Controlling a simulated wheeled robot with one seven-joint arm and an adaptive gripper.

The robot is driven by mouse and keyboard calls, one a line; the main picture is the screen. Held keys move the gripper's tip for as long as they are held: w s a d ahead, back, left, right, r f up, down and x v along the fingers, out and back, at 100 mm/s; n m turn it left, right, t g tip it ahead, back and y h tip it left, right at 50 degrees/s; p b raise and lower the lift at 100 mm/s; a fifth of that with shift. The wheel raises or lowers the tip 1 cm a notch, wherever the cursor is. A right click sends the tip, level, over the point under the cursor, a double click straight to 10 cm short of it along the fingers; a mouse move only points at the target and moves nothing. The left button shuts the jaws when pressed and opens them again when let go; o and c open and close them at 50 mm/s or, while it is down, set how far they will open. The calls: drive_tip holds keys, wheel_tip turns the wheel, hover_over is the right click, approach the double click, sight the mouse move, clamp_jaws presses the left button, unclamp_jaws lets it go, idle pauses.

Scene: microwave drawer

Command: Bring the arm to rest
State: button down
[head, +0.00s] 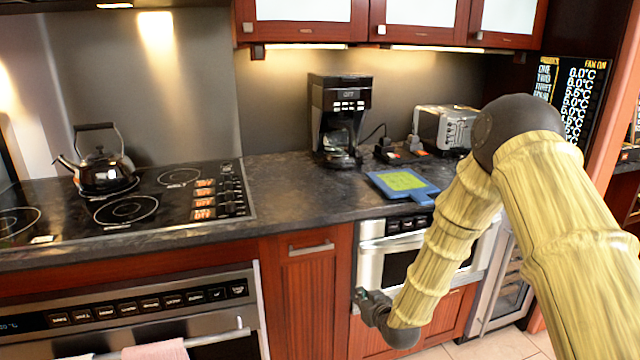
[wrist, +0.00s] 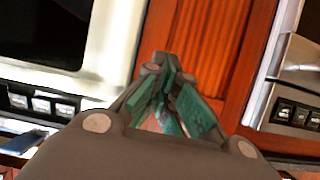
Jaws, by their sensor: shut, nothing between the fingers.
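My arm (head: 463,222) comes in from the right, bends at a dark elbow joint and runs down to the left in front of the counter. My gripper (head: 368,303) hangs low by the left edge of the silver microwave drawer (head: 372,258), beside the red wood cabinet front. In the wrist view my gripper (wrist: 168,72) shows its green finger pads drawn together at the tips, with nothing between them. Behind it are a red wood panel (wrist: 200,35) and a silver-framed front with a dark window. My forearm hides part of the microwave drawer.
A black counter (head: 290,190) holds a coffee maker (head: 338,115), a toaster (head: 440,128) and a blue board (head: 385,190) with a green top. A kettle (head: 105,172) stands on the stove. An oven (head: 150,310) with towels is at lower left. The floor (head: 505,345) is clear at lower right.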

drive_tip(key=s+d+f+m+g+h+p, duration=0.1)
drive_tip(key=s+d+f+g, duration=0.1)
drive_tip(key=s+f, duration=0.45)
drive_tip(key=s+d+f+g+p, duration=0.2)
drive_tip(key=s+f, duration=0.1)
drive_tip(key=s, duration=0.7)
drive_tip(key=s+d+f+m+g+h+p, duration=0.1)
drive_tip(key=s+d+f+g, duration=0.1)
drive_tip(key=s+f, duration=0.5)
drive_tip(key=s+d+g+h+p, duration=0.1)
drive_tip(key=s+d+g, duration=0.1)
drive_tip(key=s, duration=1.2)
drive_tip(key=s+d+m+g+p, duration=0.1)
drive_tip(key=s+d+g+p, duration=0.1)
drive_tip(key=s, duration=1.2)
drive_tip(key=d+r+g, duration=0.1)
drive_tip(key=g, duration=0.1)
drive_tip(key=shift+s+d+m+g+h, duration=0.3)
drive_tip(key=shift+d+h, duration=0.05)
drive_tip(key=shift+h, duration=0.05)
